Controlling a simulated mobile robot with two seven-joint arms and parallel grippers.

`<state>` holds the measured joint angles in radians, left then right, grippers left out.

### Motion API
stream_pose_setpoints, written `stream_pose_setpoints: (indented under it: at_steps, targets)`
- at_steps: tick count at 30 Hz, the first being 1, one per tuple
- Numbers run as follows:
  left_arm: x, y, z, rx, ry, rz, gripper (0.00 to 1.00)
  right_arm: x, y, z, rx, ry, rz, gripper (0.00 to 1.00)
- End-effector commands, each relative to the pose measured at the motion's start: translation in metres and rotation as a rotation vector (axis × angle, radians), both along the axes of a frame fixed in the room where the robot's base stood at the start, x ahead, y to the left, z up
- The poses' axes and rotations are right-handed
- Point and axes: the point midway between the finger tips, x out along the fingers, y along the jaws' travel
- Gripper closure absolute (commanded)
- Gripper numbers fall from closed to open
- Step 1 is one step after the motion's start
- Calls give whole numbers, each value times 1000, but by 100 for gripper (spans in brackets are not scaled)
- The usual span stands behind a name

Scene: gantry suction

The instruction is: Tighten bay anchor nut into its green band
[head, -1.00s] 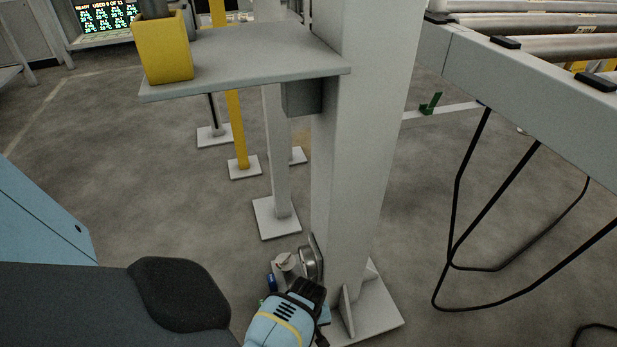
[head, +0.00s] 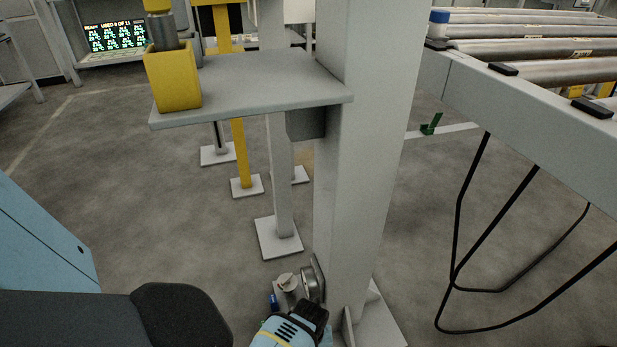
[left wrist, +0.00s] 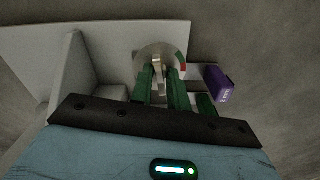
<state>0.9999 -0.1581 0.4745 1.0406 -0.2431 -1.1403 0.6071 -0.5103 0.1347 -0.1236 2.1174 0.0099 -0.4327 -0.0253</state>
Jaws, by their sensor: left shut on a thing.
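In the left wrist view, the anchor nut (left wrist: 158,62) shows as a metal bar in front of a round pale dial. The dial (left wrist: 146,54) has a small green and red band at its right edge. My left gripper (left wrist: 161,88) has its green fingers on either side of the bar and is shut on it. The fingers hide part of the nut, and I cannot tell where its mark points against the band. In the head view, my left gripper (head: 300,318) is low beside the column foot, its fingertips hidden. My right gripper is not in view.
The grey column (head: 360,150) rises close to my left gripper and carries a shelf (head: 260,85) with a yellow holder (head: 172,80). A gusset (left wrist: 72,65) and a purple block (left wrist: 218,83) flank the nut. A roller conveyor (head: 530,105) stands at right. Open floor lies between.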

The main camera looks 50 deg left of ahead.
Motion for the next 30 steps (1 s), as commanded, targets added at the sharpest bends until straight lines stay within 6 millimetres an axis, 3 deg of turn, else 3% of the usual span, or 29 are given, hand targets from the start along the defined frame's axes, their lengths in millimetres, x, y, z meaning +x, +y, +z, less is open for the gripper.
stream_pose_setpoints:
  at_steps: [15,30]
  targets:
    - [-1,1,1,0,2,-346,100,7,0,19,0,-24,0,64]
    - [-1,0,-1,-1,2,-451,100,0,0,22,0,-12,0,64]
